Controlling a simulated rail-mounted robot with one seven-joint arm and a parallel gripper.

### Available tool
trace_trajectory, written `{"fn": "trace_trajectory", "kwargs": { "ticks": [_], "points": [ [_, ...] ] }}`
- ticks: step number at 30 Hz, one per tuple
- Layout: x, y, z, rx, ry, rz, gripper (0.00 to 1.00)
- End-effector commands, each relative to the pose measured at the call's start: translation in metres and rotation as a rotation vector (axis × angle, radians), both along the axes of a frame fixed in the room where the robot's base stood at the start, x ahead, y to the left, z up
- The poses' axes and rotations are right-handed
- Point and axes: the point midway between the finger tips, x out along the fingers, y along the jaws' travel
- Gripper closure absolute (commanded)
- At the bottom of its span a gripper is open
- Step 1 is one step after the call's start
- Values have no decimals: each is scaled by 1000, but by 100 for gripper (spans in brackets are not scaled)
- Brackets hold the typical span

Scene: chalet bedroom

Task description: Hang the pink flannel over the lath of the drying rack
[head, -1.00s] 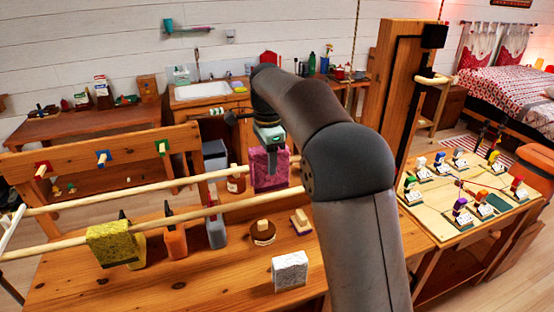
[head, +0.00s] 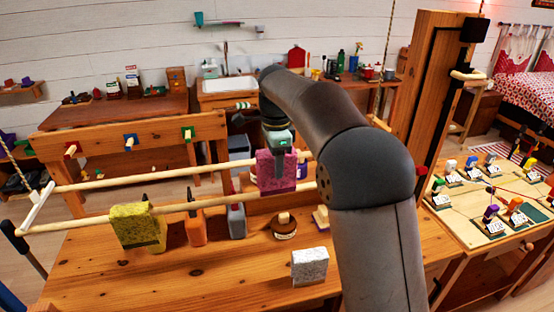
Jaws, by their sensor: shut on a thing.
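The pink flannel (head: 268,174) hangs down from my gripper (head: 283,151), which is shut on it. The gripper points down, and its fingertips are partly lost against the cloth. The drying rack has two long wooden laths, a rear one (head: 150,178) and a front one (head: 85,223). The flannel covers part of the rear lath in the head view, with its lower edge near the front lath. I cannot tell whether it touches either lath. A yellow cloth (head: 128,226) hangs over the front lath at the left.
Below the rack, the wooden table (head: 200,280) holds an orange bottle (head: 196,228), a grey bottle (head: 236,220), a round brown brush (head: 285,230) and a white block (head: 310,266). A peg rail (head: 90,143) stands behind. A board with coloured pieces (head: 470,215) is at the right.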

Motion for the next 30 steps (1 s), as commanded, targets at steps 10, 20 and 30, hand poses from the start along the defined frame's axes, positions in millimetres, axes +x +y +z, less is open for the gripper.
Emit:
{"fn": "trace_trajectory", "kwargs": {
  "ticks": [10,20,30],
  "points": [
    [0,0,-31,0,1,0,83],
    [0,0,-57,0,1,0,83],
    [0,0,-84,0,1,0,83]
  ]
}}
